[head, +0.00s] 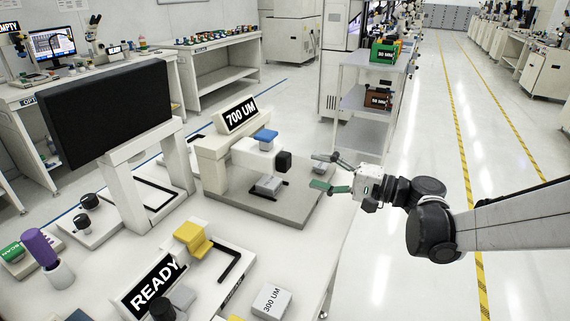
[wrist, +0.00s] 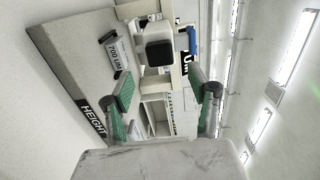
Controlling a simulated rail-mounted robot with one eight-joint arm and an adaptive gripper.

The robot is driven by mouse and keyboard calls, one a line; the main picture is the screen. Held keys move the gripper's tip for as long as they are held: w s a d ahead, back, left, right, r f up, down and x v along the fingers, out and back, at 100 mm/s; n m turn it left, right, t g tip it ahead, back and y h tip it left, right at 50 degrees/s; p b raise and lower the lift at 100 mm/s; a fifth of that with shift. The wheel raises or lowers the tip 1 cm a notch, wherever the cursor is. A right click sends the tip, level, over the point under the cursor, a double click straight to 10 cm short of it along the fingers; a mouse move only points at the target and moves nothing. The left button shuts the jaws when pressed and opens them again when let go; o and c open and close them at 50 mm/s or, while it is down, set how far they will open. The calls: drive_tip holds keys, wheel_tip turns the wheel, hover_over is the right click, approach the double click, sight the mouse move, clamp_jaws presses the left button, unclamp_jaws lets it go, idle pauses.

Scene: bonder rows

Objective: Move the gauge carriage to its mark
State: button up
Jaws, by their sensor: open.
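The gauge carriage (head: 255,154) is a white block on the height gauge, with a black knob (head: 283,161) at its front and a blue piece (head: 266,135) on top. In the wrist view the black knob (wrist: 160,50) faces me, with the blue piece (wrist: 192,42) beside it. My gripper (head: 322,172) is open and empty, a short way right of the knob. In the wrist view its green-padded fingers (wrist: 158,85) stand apart, with the knob beyond them, untouched. The gauge's upright (head: 215,165) carries a 700 UM sign (head: 241,115). I cannot make out a mark.
A grey block (head: 268,185) lies on the gauge's grey base (head: 298,206) under the carriage; its wrist-view label (wrist: 118,58) reads 700 UM. A READY sign (head: 155,286), yellow piece (head: 193,238) and 300 UM block (head: 271,301) stand nearer. The aisle at right is clear.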

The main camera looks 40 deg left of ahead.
sight(289, 163)
drive_tip(key=a, duration=0.3)
drive_tip(key=s+a, duration=0.1)
drive_tip(key=a, duration=0.2)
drive_tip(key=a+b, duration=0.1)
drive_tip(key=a, duration=0.2)
drive_tip(key=shift+s+a, duration=0.15)
drive_tip(key=shift+s, duration=0.2)
